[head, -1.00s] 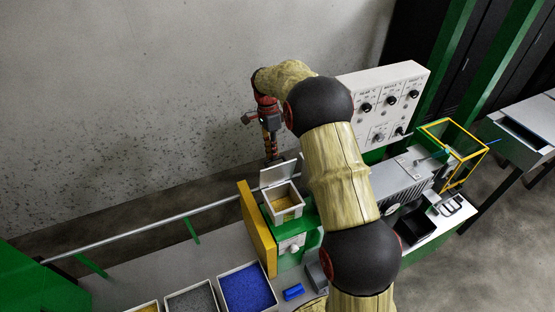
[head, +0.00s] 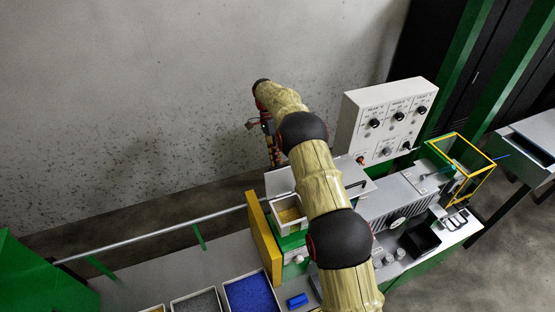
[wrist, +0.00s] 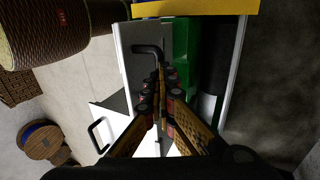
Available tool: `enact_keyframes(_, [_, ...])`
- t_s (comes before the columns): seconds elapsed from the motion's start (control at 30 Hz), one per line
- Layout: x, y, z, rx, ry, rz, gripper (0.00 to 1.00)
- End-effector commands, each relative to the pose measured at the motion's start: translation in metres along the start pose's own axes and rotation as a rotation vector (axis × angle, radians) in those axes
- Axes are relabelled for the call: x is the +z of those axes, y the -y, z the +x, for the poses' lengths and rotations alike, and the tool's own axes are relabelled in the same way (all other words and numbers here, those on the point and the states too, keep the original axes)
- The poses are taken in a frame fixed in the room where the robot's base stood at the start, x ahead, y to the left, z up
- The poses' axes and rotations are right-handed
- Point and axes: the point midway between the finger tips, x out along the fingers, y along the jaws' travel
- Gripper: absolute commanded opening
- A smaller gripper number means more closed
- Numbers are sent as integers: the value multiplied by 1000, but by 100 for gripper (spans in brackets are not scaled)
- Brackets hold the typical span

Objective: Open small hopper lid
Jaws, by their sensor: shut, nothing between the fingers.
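The small hopper (head: 291,214) is a white open-topped box with yellowish granules inside, on a green machine. Its pale lid (head: 279,181) stands raised at the hopper's back edge, so the opening is uncovered. My gripper (head: 273,158) is behind the raised lid on the wall side, pointing down, partly covered by my arm. In the wrist view my gripper (wrist: 161,88) is shut and empty, in front of a white panel with a black bent handle (wrist: 149,49), seemingly the lid's outer face. I cannot tell whether the fingers touch it.
A yellow plate (head: 264,238) stands left of the hopper. A grey panel with a black handle (head: 356,184) lies right of my arm, near the control box (head: 388,120). Bins including one of blue granules (head: 251,291) are in front. Cable spools (wrist: 43,143) show in the wrist view.

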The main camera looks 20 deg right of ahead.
Motion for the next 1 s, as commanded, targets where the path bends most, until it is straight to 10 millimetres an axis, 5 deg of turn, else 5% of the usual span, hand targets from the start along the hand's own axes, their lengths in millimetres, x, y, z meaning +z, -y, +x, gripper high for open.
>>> enact_keyframes(0.03, [1, -1, 26, 50, 4, -1, 0])
enact_keyframes(0.63, [0, 2, 26, 62, 4, 0, 0])
enact_keyframes(1.0, [0, 2, 27, 62, 4, -1, 20])
